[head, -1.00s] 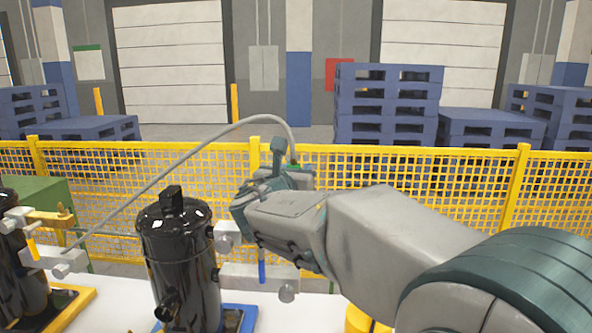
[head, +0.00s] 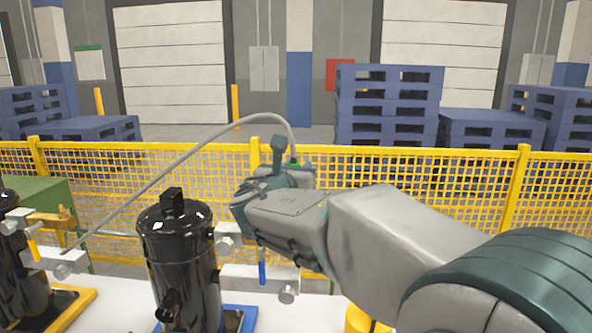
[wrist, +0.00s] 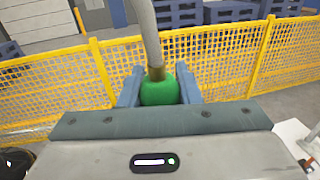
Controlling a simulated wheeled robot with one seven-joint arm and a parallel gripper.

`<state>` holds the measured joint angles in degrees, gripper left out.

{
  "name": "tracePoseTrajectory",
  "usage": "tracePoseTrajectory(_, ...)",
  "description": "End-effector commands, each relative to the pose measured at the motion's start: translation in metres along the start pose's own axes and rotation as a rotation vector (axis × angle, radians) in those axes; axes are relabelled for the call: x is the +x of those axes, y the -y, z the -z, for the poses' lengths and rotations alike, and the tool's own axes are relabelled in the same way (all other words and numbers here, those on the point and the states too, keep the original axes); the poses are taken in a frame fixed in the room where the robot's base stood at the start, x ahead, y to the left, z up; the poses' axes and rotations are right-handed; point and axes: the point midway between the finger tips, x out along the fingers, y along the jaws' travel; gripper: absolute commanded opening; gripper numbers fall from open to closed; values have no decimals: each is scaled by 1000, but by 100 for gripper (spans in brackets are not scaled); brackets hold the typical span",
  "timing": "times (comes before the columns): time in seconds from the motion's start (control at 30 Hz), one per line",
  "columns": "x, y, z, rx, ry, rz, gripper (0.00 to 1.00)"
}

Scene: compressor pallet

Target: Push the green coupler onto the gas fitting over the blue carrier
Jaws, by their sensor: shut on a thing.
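The green coupler (wrist: 160,92) sits between the two fingers of my gripper (wrist: 160,88) in the wrist view, with a grey hose (wrist: 146,30) running up from it. In the head view only a sliver of the coupler (head: 294,162) shows above my gripper (head: 280,165). My gripper is shut on the coupler. The blue carrier (head: 236,318) lies under the black compressor (head: 178,260) in the head view. White blocks with round fittings (head: 228,240) stand at the compressor's right side, just below and left of my gripper.
The hose arches left to a white block (head: 62,262) by another black compressor (head: 22,275) on a yellow carrier (head: 72,305). A yellow mesh fence (head: 430,190) runs behind. A yellow object (head: 358,320) stands under my arm.

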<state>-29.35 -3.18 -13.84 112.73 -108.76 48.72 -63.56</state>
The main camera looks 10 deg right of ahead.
Motion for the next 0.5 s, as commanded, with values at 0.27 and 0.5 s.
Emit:
tracePoseTrajectory(0.27, 0, 0, -13, 1, 1, 0, 1)
tracePoseTrajectory(0.5, 0, 0, -13, 1, 1, 0, 1)
